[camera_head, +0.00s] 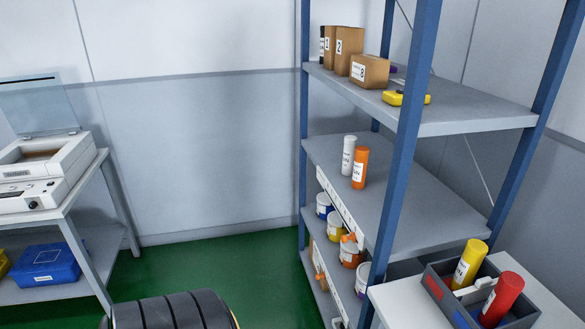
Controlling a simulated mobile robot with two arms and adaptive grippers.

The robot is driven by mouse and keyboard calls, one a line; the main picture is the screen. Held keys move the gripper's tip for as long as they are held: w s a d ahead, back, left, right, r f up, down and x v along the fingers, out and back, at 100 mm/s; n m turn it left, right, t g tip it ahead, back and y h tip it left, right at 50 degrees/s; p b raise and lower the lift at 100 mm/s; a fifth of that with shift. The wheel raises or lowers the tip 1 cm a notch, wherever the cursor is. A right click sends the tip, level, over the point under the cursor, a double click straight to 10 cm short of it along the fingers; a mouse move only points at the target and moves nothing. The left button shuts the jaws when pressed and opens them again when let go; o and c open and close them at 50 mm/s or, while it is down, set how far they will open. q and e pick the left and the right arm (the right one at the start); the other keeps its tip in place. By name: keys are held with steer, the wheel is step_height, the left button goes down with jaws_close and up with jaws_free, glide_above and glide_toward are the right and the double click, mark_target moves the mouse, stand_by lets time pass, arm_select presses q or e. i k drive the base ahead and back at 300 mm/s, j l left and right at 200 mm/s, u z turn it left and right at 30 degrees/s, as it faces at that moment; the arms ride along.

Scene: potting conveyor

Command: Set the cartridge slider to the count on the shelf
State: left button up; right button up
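A white cartridge (349,155) and an orange cartridge (360,168) stand upright, close together, on the middle shelf (422,198) of the blue-posted rack. A yellow cartridge (469,264) and a red cartridge (501,298) lean in a dark grey tray (522,318) at the lower right. No slider can be made out for certain; a pale strip with markings (341,209) runs along the middle shelf's left edge, too small to read. Neither gripper is in view.
The top shelf (478,108) holds numbered cardboard boxes (349,46) and a yellow device (406,98). Cans (335,224) stand below the middle shelf. A bench with a white machine (45,172) is at left. A black grooved thing (172,312), perhaps a tyre, is at the bottom. Green floor is free between.

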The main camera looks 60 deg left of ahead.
mark_target(345, 239)
steer(key=u, duration=1.6)
